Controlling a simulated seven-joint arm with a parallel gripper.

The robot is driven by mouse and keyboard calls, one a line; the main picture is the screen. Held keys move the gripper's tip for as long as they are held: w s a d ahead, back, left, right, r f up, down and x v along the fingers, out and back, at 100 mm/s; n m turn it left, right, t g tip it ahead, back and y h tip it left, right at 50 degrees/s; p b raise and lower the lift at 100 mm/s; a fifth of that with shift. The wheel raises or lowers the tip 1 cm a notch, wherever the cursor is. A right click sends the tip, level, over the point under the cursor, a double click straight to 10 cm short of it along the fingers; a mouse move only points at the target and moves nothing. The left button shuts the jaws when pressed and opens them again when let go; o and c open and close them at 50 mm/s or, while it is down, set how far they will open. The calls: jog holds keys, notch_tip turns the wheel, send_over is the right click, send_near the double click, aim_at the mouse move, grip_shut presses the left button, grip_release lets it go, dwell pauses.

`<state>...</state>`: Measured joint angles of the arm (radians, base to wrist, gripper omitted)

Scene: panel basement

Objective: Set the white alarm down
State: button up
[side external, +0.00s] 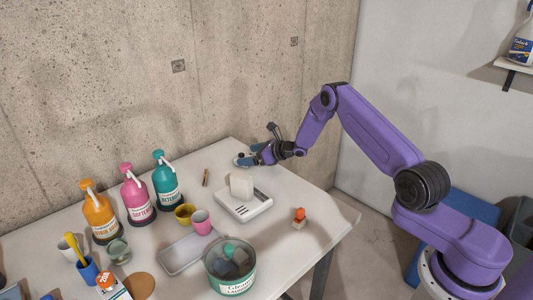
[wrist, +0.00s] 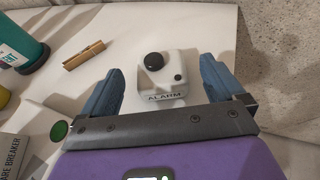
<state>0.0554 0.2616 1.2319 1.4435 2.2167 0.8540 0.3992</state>
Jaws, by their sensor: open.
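The white alarm (wrist: 165,84) is a small white box with a round black knob, a small dark button and the word ALARM on its near face. In the wrist view it appears to stand on the white tabletop, between the two blue fingers. My gripper (wrist: 160,68) is open, with a visible gap between each finger and the alarm. In the side view my gripper (side external: 250,158) is low over the table's far corner; the alarm is mostly hidden or too small to make out there.
A brown clothespin-like piece (wrist: 84,55) lies left of the alarm. A white block (side external: 241,186) stands on a white device (side external: 243,206) nearer the camera. Pump bottles (side external: 166,180), cups and a bowl (side external: 230,272) fill the left. The table edge (wrist: 236,40) is close on the right.

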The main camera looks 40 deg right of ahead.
jog(key=shift+v, duration=3.55)
